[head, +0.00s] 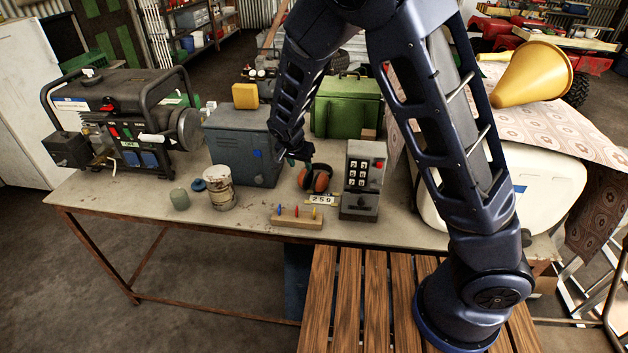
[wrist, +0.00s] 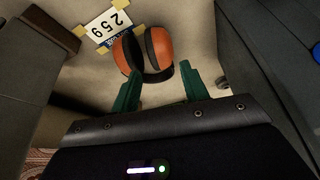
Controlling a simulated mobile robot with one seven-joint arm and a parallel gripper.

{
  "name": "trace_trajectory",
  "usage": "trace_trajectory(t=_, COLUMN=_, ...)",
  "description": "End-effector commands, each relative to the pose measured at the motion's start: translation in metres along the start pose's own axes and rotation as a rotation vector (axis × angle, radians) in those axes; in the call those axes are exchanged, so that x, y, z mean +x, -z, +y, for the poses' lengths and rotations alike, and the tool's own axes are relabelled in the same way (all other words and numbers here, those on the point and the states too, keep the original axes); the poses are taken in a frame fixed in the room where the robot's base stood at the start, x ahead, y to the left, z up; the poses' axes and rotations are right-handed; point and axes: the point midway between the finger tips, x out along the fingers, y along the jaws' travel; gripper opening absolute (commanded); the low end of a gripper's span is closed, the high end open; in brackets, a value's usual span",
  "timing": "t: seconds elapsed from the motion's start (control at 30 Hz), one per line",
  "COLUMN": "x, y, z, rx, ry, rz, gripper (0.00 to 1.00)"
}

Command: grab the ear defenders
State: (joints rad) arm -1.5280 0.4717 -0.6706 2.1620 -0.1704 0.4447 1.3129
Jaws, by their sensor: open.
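The ear defenders (head: 316,178), orange cups with a dark band, lie on the workbench (head: 120,192) between a blue-grey metal box and a grey keypad unit. They also show in the wrist view (wrist: 145,52), ahead of the fingers. My gripper (head: 299,160) is just above and beside them in the head view. In the wrist view my gripper (wrist: 158,82) has its two green fingers apart, with the ear defenders' near edge close to the fingertips. I cannot tell whether the fingers touch them. Nothing is held.
The blue-grey box (head: 240,150) stands close on the left, the keypad unit (head: 362,180) close on the right. A 259 tag (head: 322,200) and a wooden block with coloured pegs (head: 297,217) lie in front. A green box (head: 345,105) stands behind.

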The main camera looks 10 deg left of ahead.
Motion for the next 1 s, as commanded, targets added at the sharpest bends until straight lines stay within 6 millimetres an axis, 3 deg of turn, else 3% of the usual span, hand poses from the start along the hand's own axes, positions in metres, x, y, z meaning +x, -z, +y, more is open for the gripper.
trace_trajectory(t=0.3, x=0.041, y=0.001, z=0.001, rx=0.001, ry=-0.003, rz=0.0, gripper=0.45)
trace_trajectory(t=0.57, x=0.056, y=0.001, z=0.0, rx=0.001, ry=-0.001, rz=0.0, gripper=0.45)
trace_trajectory(t=1.0, x=0.102, y=0.004, z=-0.002, rx=0.0, ry=0.0, rz=0.0, gripper=0.45)
